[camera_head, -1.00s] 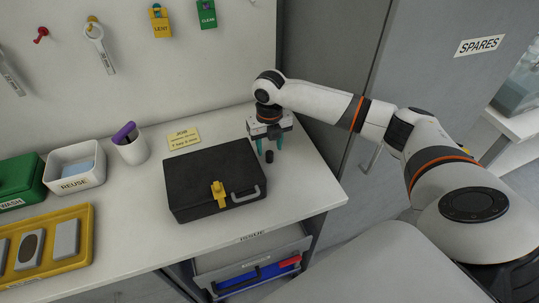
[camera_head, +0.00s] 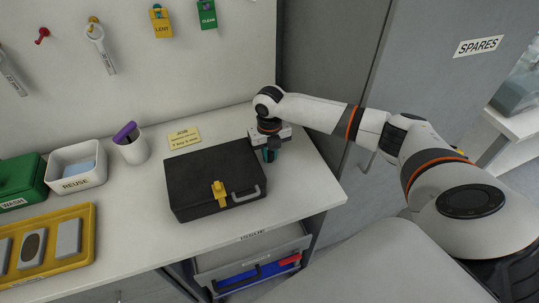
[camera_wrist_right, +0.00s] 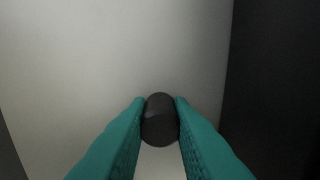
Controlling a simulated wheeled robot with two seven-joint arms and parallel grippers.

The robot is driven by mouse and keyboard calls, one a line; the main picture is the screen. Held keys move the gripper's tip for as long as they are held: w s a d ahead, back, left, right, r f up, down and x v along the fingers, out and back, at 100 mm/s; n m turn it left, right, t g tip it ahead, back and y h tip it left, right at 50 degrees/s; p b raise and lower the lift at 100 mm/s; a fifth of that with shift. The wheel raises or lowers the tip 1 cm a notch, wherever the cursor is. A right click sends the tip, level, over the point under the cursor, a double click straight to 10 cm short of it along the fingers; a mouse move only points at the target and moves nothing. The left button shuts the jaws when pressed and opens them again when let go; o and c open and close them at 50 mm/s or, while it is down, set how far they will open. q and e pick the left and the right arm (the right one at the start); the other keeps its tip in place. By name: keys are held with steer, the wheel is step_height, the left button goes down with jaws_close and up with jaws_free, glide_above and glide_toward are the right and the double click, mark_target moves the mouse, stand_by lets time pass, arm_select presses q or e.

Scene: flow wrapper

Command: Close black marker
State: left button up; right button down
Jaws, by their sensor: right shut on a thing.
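A small black cylinder (camera_wrist_right: 160,122), which looks like a marker cap, is between the teal fingers of my right gripper (camera_head: 269,156) in the right wrist view. The fingers (camera_wrist_right: 160,108) touch it on both sides and are shut on it. In the head view this gripper points down at the table just right of the black case, and its fingers mostly hide the cylinder. I cannot make out a separate marker body for certain. My left gripper is not in view.
A closed black case (camera_head: 205,165) with a yellow latch stands close left of my gripper. A white cup (camera_head: 132,151) holds a purple-topped item. A REUSE bin (camera_head: 76,180) and a yellow tray (camera_head: 85,240) lie further left. The table (camera_head: 305,190) is clear at front right.

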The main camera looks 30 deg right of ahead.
mark_target(269, 153)
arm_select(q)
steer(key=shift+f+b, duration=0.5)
arm_select(e)
step_height(269, 153, up, 10)
stand_by(0.3)
